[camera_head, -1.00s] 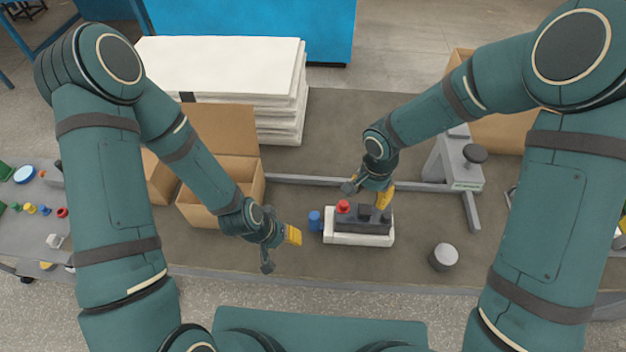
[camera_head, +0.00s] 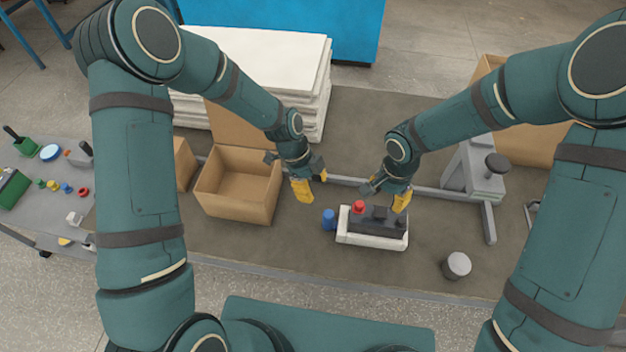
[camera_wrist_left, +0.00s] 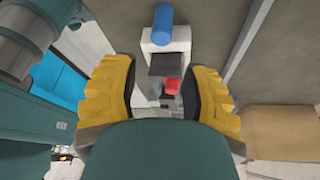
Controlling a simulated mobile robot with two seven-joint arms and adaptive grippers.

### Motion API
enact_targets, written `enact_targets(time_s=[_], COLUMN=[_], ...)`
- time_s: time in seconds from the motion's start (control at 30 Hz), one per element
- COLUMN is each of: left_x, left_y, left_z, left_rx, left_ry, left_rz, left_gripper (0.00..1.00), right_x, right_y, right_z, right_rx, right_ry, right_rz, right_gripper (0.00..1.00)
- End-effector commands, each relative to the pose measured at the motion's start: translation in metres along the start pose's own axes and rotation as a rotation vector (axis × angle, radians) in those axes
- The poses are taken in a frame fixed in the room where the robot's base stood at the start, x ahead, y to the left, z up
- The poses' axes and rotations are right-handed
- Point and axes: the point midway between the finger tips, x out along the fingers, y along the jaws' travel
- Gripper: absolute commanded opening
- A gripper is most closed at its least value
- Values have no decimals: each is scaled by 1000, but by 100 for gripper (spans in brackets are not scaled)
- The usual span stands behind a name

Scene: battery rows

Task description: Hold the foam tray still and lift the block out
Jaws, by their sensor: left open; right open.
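The white foam tray (camera_head: 372,241) lies on the grey-brown work table, with the dark grey block (camera_head: 378,222) in it. A red knob (camera_head: 359,206) stands at the block's left end. My left gripper (camera_head: 310,184) is open and empty, above the table, up and left of the tray. In the left wrist view the tray (camera_wrist_left: 166,45), dark block (camera_wrist_left: 168,65) and red knob (camera_wrist_left: 172,86) show between its yellow fingers (camera_wrist_left: 163,92). My right gripper (camera_head: 386,195) is open at the block's far side; I cannot tell whether it touches.
A blue cylinder (camera_head: 329,219) stands just left of the tray. An open cardboard box (camera_head: 236,196) is at left, with stacked white sheets (camera_head: 255,60) behind. A grey stand (camera_head: 480,168) and a round grey knob-like piece (camera_head: 456,265) are at right. The table in front is clear.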

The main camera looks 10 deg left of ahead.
Motion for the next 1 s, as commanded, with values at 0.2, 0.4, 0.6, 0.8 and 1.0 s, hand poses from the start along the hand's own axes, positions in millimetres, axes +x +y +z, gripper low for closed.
enact_targets(time_s=[0.2,0.4,0.6,0.8,1.0], left_x=[-10,5,39,76,106], left_y=[-7,-6,-5,-4,-3], left_z=[-1,-2,-2,-2,-1], left_rx=[157,175,174,174,173], left_ry=[1,2,2,1,1], left_rz=[27,34,35,33,33], left_gripper=[45,45,45,45,45], right_x=[0,0,0,0,0], right_y=[0,0,0,0,0], right_z=[0,0,0,0,0], right_rx=[0,0,0,0,0], right_ry=[0,0,0,0,0], right_rz=[0,0,0,0,0], right_gripper=[46,46,46,46,46])
